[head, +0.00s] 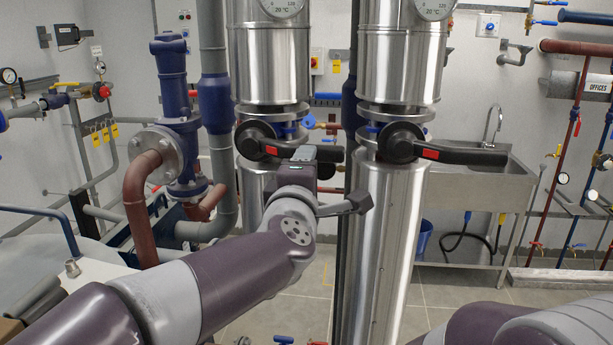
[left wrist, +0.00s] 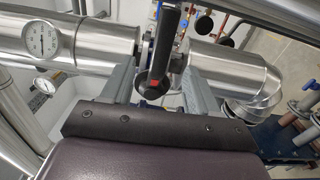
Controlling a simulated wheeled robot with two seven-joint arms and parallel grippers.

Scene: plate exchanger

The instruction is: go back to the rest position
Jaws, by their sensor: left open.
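My left arm comes in from the lower left in the head view. Its gripper (head: 304,158) is in front of the left steel pipe, at the black lever (head: 262,141) of the left valve, and hides part of that lever. In the left wrist view, my left gripper (left wrist: 158,70) is open. The black lever with a red mark (left wrist: 153,82) shows between its two fingers, with gaps on both sides. The right valve's black lever (head: 455,152) points right, roughly level. Part of my right arm shows at the lower right; its gripper is out of view.
Two upright steel pipes (head: 380,240) with dial gauges (head: 434,8) stand close ahead. A blue pump (head: 172,75) and red-brown pipe (head: 136,200) are at left. A sink (head: 480,185) stands at the right back.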

